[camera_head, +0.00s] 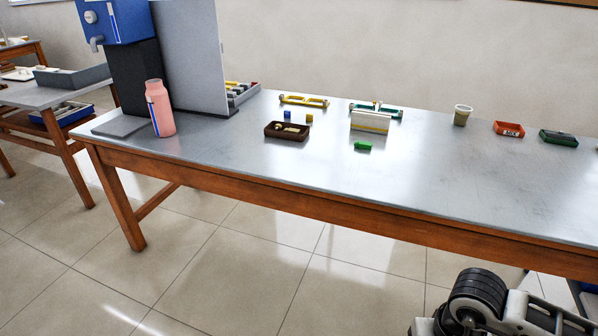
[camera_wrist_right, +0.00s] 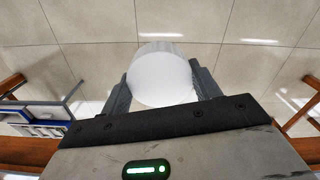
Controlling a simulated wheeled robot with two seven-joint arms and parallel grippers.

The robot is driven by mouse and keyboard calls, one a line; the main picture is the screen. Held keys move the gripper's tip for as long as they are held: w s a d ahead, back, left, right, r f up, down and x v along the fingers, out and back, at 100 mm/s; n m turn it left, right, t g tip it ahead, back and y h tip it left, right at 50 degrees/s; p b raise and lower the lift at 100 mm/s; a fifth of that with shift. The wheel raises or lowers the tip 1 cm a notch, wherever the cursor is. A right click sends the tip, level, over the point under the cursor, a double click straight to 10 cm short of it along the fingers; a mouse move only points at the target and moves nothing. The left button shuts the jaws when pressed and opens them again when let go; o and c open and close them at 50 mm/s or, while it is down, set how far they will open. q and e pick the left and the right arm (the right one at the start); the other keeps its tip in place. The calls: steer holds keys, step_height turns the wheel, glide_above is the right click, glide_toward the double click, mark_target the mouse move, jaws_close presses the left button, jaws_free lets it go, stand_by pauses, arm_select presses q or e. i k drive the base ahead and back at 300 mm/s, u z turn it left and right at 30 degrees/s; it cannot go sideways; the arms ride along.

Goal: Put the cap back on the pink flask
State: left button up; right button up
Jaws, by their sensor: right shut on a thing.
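The pink flask (camera_head: 165,118) stands upright near the left end of the grey table, beside the blue and black machine. It has a blue and white stripe on its side, and no cap shows on its narrow top. In the right wrist view my right gripper (camera_wrist_right: 162,82) is shut on a white round cap (camera_wrist_right: 162,75), held over the floor and away from the flask. In the head view only part of my right arm shows at the bottom right. My left gripper is in neither view.
The table (camera_head: 240,165) has clear room right of the flask. A flat grey plate (camera_head: 112,127) lies left of it and a tall grey panel (camera_head: 193,60) stands behind. A brown tray (camera_head: 287,135), a green block (camera_head: 363,146) and a cup (camera_head: 462,117) are farther right.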

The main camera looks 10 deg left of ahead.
mark_target(158, 103)
steer(key=k, duration=0.65)
steer(key=u, duration=0.85)
steer(key=i, duration=0.75)
steer(key=u, duration=1.15)
steer(key=i, duration=1.5)
steer(key=z, duration=1.05)
steer(key=i, duration=0.8)
steer(key=z, duration=0.8)
